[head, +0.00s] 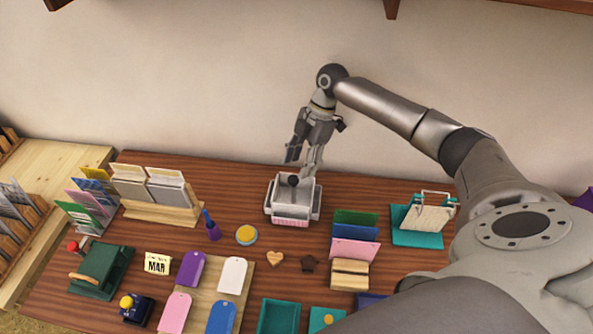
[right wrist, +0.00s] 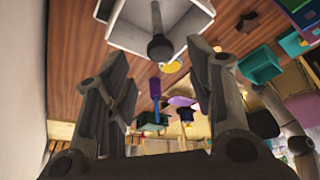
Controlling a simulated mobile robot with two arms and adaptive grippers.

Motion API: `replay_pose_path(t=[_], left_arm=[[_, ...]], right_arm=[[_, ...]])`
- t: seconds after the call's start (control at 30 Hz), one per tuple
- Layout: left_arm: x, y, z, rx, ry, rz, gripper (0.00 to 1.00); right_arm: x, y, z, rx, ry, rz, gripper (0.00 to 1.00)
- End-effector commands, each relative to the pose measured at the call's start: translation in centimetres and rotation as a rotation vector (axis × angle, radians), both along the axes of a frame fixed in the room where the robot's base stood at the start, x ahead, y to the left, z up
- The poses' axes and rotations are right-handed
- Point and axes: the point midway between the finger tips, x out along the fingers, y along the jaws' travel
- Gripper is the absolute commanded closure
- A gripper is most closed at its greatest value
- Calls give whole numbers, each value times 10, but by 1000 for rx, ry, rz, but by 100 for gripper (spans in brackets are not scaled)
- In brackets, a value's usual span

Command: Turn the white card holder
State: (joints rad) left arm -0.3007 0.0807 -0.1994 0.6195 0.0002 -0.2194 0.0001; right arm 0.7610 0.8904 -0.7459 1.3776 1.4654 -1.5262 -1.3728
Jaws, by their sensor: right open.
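The white card holder (head: 314,208) stands upright on the brown table, near the wall at the middle of the head view. A dark round knob (head: 293,181) sticks up inside it, and pink shows at its front. My right gripper (head: 303,165) is open and points down just above the holder. In the right wrist view, the holder (right wrist: 122,33) and its dark knob (right wrist: 160,46) lie beyond the open fingers (right wrist: 158,80). The knob appears in line with the gap, and I see nothing gripped.
Left of the holder stand a wooden card rack (head: 160,210), a purple-handled stamp (head: 212,230) and a round yellow-topped tin (head: 246,235). To the right are coloured cards in a wooden block (head: 350,274) and a teal calendar stand (head: 415,238). The wall is close behind.

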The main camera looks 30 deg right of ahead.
Motion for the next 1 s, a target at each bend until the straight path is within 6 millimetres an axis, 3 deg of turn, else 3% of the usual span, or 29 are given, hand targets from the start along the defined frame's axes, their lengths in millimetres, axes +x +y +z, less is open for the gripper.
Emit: replay_pose_path(t=[0.2,0.4,1.0], left_arm=[[1,-1,0,-1,-1,0,60],[1,-1,0,-1,-1,-1,60],[1,-1,0,-1,-1,-1,60]], right_arm=[[2,-18,44,0,-3,-1,50],[2,-28,68,-1,-1,0,50],[2,-30,73,0,0,0,50]])
